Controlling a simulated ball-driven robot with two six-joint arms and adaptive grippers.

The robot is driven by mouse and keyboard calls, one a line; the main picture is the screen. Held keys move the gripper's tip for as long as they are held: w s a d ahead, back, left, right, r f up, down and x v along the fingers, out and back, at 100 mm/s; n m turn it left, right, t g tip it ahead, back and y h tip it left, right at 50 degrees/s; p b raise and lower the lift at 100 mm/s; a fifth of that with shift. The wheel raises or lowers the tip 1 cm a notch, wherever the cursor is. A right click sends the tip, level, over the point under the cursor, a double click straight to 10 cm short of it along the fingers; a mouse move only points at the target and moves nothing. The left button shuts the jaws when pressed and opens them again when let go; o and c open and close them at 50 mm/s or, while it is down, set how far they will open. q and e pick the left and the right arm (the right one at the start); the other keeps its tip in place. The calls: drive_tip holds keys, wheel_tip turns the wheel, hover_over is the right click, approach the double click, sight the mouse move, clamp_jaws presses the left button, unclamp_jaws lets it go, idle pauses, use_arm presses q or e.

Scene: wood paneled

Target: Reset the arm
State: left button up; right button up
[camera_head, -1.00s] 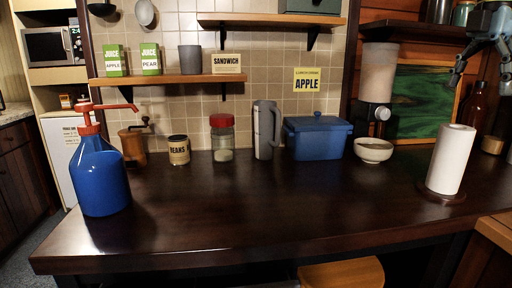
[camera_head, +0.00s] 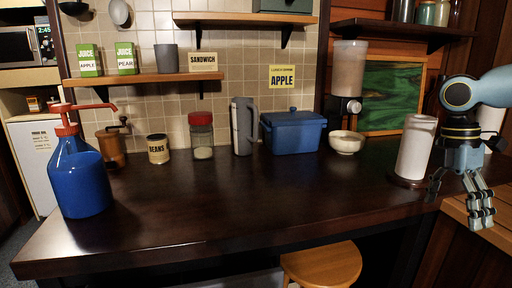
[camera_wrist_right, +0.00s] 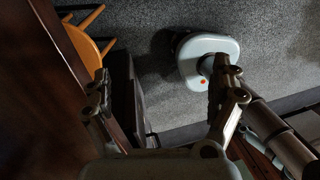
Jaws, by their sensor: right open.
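My right gripper (camera_head: 460,205) hangs at the right side of the head view, pointing down beside the paper towel roll, near the counter's right end. Its jaws are open and empty. In the right wrist view the two fingers (camera_wrist_right: 165,95) stand apart, with grey floor between and beyond them. My left gripper is not in the head view.
The dark counter (camera_head: 220,220) has a wide clear middle. A paper towel roll (camera_head: 415,148) stands close to my right gripper. A blue pump bottle (camera_head: 80,180), blue box (camera_head: 292,132) and white bowl (camera_head: 346,142) stand on it. A wooden stool (camera_head: 322,265) stands in front.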

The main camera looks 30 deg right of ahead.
drive_tip(key=s+a+f+m+t, duration=0.1)
drive_tip(key=s+a+f+m, duration=0.15)
drive_tip(key=a+f, duration=0.55)
drive_tip(key=s+a+f+m+t, duration=0.1)
drive_tip(key=s+a+f, duration=0.4)
drive_tip(key=a, duration=0.4)
drive_tip(key=a+r+m+t+h, duration=0.1)
drive_tip(key=a+r+m+t, duration=0.3)
drive_tip(key=a+m, duration=0.6)
wheel_tip(320, 180, down, 26)
drive_tip(key=s+d+g+b, duration=0.1)
drive_tip(key=g, duration=0.1)
drive_tip(key=s+d+f+g+b, duration=0.1)
drive_tip(key=s+f, duration=1.7)
drive_tip(key=s, duration=0.1)
drive_tip(key=shift+d+f+b, duration=0.25)
drive_tip(key=shift+f+b, duration=0.05)
drive_tip(key=shift+f, duration=0.05)
